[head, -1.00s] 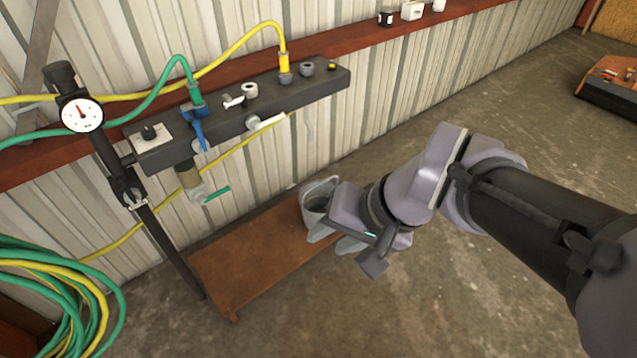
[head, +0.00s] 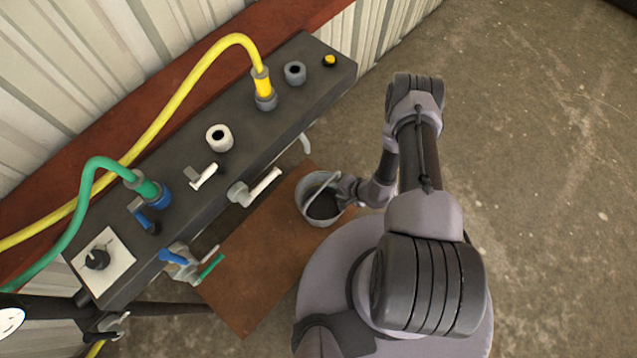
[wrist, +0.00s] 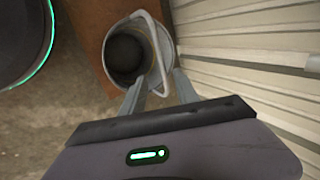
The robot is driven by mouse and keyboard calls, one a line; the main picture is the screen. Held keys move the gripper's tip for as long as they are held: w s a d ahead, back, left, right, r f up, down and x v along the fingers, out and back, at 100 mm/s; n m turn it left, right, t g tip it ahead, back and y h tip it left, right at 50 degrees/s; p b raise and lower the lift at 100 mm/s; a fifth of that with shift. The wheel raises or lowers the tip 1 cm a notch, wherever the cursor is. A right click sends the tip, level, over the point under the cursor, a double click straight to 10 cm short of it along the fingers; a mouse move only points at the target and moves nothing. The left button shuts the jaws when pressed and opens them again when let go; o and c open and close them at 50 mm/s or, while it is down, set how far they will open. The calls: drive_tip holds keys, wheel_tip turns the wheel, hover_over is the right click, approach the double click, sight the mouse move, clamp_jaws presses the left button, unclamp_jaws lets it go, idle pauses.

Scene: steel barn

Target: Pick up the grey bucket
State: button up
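The grey bucket (head: 321,204) stands upright on a low brown board, beneath the dark manifold bar. In the wrist view the bucket (wrist: 126,52) shows its open mouth and dark inside, with its handle raised in an arc across the right side. My gripper (head: 347,188) is at the bucket's right side in the head view, close to the rim. In the wrist view my gripper (wrist: 162,74) has its two fingers apart, one on each side of the lower end of the handle. Whether a finger touches the handle or rim cannot be told.
The dark manifold bar (head: 190,207) with valves and green and yellow hoses hangs on the corrugated wall, close left of the bucket. The brown board (head: 255,262) rests on the concrete floor (head: 545,200). The floor to the right is clear.

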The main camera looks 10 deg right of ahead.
sight(320, 189)
drive_tip(key=b+x, duration=0.2)
drive_tip(key=x, duration=0.3)
drive_tip(key=b+x, duration=0.3)
drive_tip(key=x, duration=0.2)
drive_tip(key=b+x, duration=0.3)
drive_tip(key=x, duration=0.2)
drive_tip(key=shift+s+a+f, duration=0.1)
drive_tip(key=shift+s+a, duration=0.2)
drive_tip(key=shift+a, duration=0.1)
drive_tip(key=shift+r, duration=0.25)
clamp_jaws()
drive_tip(key=shift+w, duration=0.1)
